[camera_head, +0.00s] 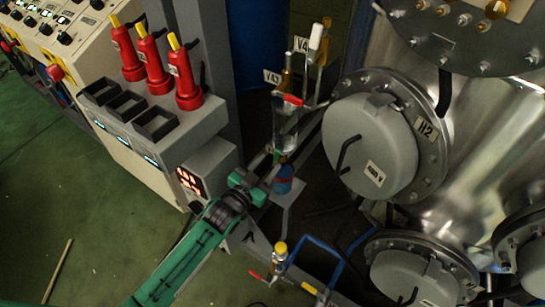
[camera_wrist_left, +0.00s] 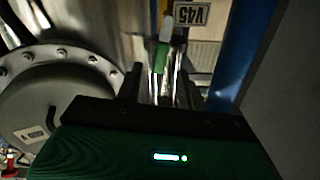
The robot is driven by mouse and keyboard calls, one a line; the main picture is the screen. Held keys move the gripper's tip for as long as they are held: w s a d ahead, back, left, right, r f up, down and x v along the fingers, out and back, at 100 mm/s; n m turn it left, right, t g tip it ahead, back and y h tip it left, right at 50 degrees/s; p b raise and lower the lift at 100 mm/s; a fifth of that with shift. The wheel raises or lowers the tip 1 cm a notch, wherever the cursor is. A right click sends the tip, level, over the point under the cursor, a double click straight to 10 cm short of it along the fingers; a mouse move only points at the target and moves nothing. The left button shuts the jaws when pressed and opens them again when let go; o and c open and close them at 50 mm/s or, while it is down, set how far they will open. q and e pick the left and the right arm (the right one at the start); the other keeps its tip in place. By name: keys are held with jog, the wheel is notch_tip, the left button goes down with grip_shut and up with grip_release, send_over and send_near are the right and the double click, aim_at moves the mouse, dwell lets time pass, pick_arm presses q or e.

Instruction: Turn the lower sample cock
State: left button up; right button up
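Clear sample glassware (camera_head: 286,125) stands upright in the middle of the head view, with a red-handled cock (camera_head: 291,100) near its top. A small green part, seemingly the lower sample cock (camera_head: 280,157), sits under the glass and above a blue bottle (camera_head: 283,182). My left gripper (camera_head: 266,170) is just left of the green part and bottle; contact cannot be told. In the left wrist view, a green handle (camera_wrist_left: 161,57) with a pale end shows beyond the dark fingers (camera_wrist_left: 160,88), which look apart. My right gripper is not seen.
A steel vessel with a round grey cover (camera_head: 370,145) stands close on the right. A cabinet with several red handles (camera_head: 155,65) is on the left. Below are a yellow-capped valve (camera_head: 280,250) and a blue pipe (camera_head: 318,250).

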aim_at(276, 156)
pick_arm(q)
jog(key=shift+x, duration=1.65)
grip_shut()
